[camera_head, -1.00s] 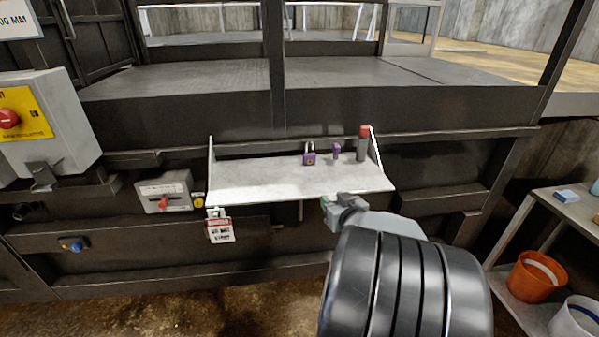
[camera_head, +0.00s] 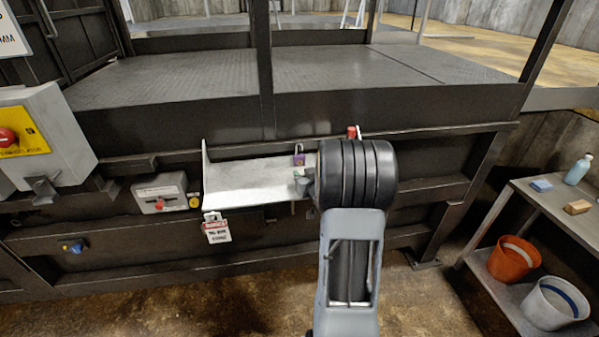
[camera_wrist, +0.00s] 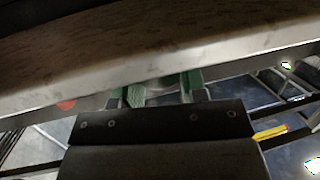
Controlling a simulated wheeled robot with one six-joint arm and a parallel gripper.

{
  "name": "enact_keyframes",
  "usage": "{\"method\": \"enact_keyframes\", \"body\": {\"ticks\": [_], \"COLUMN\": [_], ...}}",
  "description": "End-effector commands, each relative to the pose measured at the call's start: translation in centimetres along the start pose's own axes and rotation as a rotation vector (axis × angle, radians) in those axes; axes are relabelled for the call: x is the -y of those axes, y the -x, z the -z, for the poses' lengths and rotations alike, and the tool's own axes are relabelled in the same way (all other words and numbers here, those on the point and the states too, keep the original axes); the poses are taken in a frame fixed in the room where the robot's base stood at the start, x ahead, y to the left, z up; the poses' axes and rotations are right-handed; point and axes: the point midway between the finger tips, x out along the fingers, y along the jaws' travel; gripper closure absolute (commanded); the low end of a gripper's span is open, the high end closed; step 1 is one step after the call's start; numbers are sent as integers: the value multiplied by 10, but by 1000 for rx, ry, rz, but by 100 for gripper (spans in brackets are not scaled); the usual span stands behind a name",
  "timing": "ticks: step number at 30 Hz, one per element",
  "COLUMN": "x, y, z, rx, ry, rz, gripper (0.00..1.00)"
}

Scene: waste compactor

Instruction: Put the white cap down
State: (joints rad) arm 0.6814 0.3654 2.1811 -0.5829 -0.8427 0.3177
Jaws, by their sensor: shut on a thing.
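My gripper (camera_head: 301,181) is at the front right part of the pale shelf (camera_head: 238,186) in the head view. In the wrist view, the green fingertips of my gripper (camera_wrist: 161,88) stand apart with a pale rounded thing, the white cap (camera_wrist: 160,83), between them. Only a small part of the cap shows, and it is hidden in the head view. My gripper is shut on it. The shelf's edge crosses the wrist view just beyond the fingers. I cannot tell whether the cap touches the shelf.
A purple padlock (camera_head: 299,156) stands at the shelf's back. A red-topped cylinder (camera_head: 352,131) is mostly hidden behind my arm. A side table (camera_head: 550,215) with buckets is at the right. The shelf's left part is clear.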

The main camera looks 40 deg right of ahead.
Motion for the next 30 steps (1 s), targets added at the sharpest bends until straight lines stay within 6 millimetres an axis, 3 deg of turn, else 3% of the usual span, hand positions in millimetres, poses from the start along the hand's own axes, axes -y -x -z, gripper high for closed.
{"method": "enact_keyframes", "body": {"ticks": [8,12,27,28,30], "x": [1,0,0,0,0], "y": [-40,-40,-41,-40,-40], "z": [9,-5,-12,-10,-10], "rx": [1,2,-1,0,0], "ry": [0,-1,1,1,0], "rz": [2,1,0,0,0], "gripper": [83,83,83,58,51]}}
